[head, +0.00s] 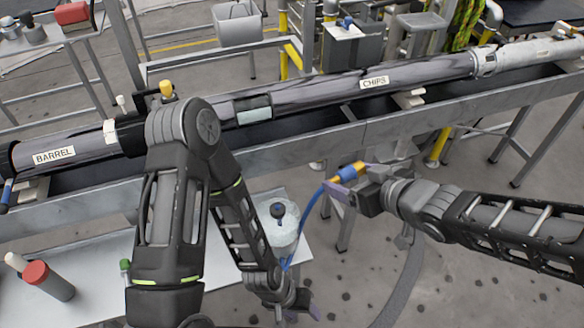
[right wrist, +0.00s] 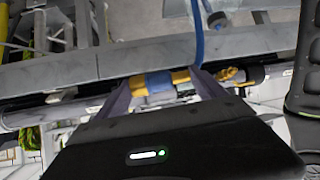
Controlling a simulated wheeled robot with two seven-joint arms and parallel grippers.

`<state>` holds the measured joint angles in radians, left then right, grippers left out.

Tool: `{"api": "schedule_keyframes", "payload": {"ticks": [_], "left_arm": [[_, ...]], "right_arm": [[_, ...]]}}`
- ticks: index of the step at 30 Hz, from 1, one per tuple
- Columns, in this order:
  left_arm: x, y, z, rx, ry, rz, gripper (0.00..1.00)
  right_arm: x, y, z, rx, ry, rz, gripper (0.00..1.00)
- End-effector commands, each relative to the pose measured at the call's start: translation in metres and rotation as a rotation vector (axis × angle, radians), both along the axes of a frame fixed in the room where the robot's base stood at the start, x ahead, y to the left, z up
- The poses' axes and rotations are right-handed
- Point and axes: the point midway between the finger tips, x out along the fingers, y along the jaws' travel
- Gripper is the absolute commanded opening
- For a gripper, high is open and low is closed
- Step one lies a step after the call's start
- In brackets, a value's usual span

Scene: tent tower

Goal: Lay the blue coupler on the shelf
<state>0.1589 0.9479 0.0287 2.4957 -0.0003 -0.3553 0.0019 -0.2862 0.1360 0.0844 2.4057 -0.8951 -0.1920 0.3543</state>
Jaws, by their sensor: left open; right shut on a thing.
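The blue coupler, a short piece with a blue band and yellow ends, is in my right gripper (head: 343,186). In the head view its blue part (head: 347,173) shows above the purple fingers. In the right wrist view the coupler (right wrist: 158,82) lies crosswise between the two fingers (right wrist: 163,88). A blue hose (head: 313,213) hangs near it and runs down toward my left gripper (head: 301,306). My left gripper is low at the bottom centre, open, and partly hidden by its arm. A pale shelf-like surface (head: 90,262) lies at lower left; I cannot tell whether it is the named shelf.
A long pipe labelled BARREL and CHIPS (head: 320,92) lies along a grey rail (head: 385,128). A clear jar with a dark knob (head: 283,230) and a red-capped cylinder (head: 47,282) stand on the pale surface. A grey box (head: 352,48) stands behind the pipe.

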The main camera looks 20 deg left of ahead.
Motion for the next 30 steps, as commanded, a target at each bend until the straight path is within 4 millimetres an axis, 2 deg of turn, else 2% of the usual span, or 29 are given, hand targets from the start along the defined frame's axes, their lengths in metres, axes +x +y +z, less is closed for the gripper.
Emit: {"api": "schedule_keyframes", "payload": {"ticks": [8,14,20,23,24,27,30], "left_arm": [[0.0,0.0,0.0,0.0,-0.001,-0.002,0.54],[0.0,0.0,0.0,0.0,-0.001,-0.002,0.54],[0.0,0.0,0.0,0.0,-0.001,-0.002,0.54],[0.0,0.0,0.0,0.0,-0.001,-0.002,0.54],[0.001,0.0,0.0,0.0,-0.001,-0.002,0.54],[0.0,0.0,0.0,0.0,-0.001,-0.002,0.54],[0.0,0.0,0.0,0.0,-0.001,-0.002,0.54]], "right_arm": [[0.027,-0.025,0.008,0.002,0.0,-0.123,0.36],[0.055,-0.061,0.012,0.002,-0.001,-0.27,0.36],[0.083,-0.118,0.01,0.001,0.001,-0.471,0.36],[0.095,-0.166,0.003,-0.002,0.002,-0.622,0.36],[0.097,-0.183,0.0,-0.002,0.002,-0.675,0.36],[0.098,-0.214,-0.008,-0.003,0.001,-0.772,0.36],[0.097,-0.23,-0.012,-0.003,-0.001,-0.823,0.36]]}}
